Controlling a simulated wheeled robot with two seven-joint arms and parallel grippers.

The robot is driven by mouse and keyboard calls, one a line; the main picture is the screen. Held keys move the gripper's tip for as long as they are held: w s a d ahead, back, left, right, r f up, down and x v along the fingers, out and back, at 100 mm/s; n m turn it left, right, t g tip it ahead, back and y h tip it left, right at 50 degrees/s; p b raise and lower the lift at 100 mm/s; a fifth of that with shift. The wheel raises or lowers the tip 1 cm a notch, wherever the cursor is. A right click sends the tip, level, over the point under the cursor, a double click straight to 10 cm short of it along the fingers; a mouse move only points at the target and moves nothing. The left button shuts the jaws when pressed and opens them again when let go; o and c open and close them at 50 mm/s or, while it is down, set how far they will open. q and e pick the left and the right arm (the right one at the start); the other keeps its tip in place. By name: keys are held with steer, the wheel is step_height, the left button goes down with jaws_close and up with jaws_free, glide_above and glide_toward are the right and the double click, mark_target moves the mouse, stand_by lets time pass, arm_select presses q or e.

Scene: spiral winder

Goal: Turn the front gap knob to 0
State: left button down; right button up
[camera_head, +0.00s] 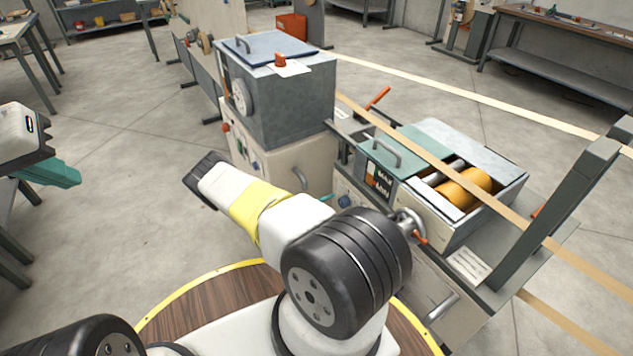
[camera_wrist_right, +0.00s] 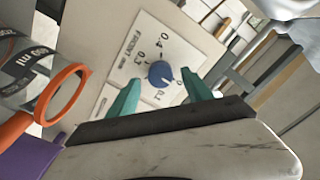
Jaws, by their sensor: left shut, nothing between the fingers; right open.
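The front gap knob (camera_wrist_right: 160,72) is a round blue knob on a white scale plate (camera_wrist_right: 133,62) marked 0 to 0.4. Its pale mark points to the lower right, seemingly between 0.1 and 0. My right gripper (camera_wrist_right: 161,82) is open, its teal fingers on either side of the knob, apparently apart from it. In the head view, a teal fingertip (camera_head: 326,197) shows beside a blue knob (camera_head: 343,201) on the right machine; my forearm hides most of that gripper. My left gripper (camera_head: 62,176) is shut and empty at the far left.
The right machine (camera_head: 440,240) has a green lid with a handle (camera_head: 386,154) and an orange roller (camera_head: 465,187). A grey-topped cabinet (camera_head: 285,105) stands left of it. A clear cylinder with an orange ring (camera_wrist_right: 62,95) is at left in the wrist view.

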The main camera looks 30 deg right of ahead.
steer(key=shift+s+a, duration=0.2)
steer(key=shift+a, duration=2.1)
